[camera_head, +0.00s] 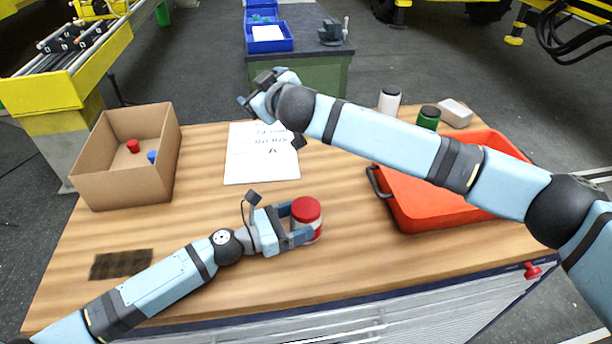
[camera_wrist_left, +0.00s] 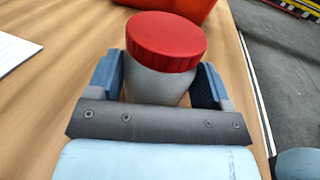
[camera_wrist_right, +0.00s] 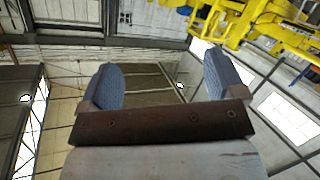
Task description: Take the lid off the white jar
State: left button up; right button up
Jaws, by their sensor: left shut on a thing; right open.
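A jar (camera_head: 317,232) with a light body and a red lid (camera_head: 306,209) stands upright at the front middle of the wooden table. My left gripper (camera_head: 299,222) is shut around the jar's body, below the lid. In the left wrist view the pale grey-white body (camera_wrist_left: 158,86) sits between the two fingers, and the ribbed red lid (camera_wrist_left: 166,40) is on top, clear of them. My right gripper (camera_head: 262,92) is raised above the table's back edge. In the right wrist view it is open and empty (camera_wrist_right: 163,88), facing the ceiling.
A cardboard box (camera_head: 125,185) with small red and blue items stands at left. A printed sheet (camera_head: 262,165) lies mid-table. An orange tray (camera_head: 440,215) is at right, partly behind my right arm. A white dark-lidded jar (camera_head: 389,101), a green jar (camera_head: 428,119) and a pale block (camera_head: 455,113) stand behind.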

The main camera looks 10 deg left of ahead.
jog(key=s+d+f+m+g+h, duration=0.2)
jog(key=d+f+m+g+h, duration=0.2)
jog(key=d+f+m+h, duration=0.35)
jog(key=m+g+h, duration=0.3)
jog(key=m+g, duration=0.3)
jog(key=g, duration=0.1)
send_over(306, 207)
notch_tip(306, 207, down, 4)
jog(key=shift+f, duration=4)
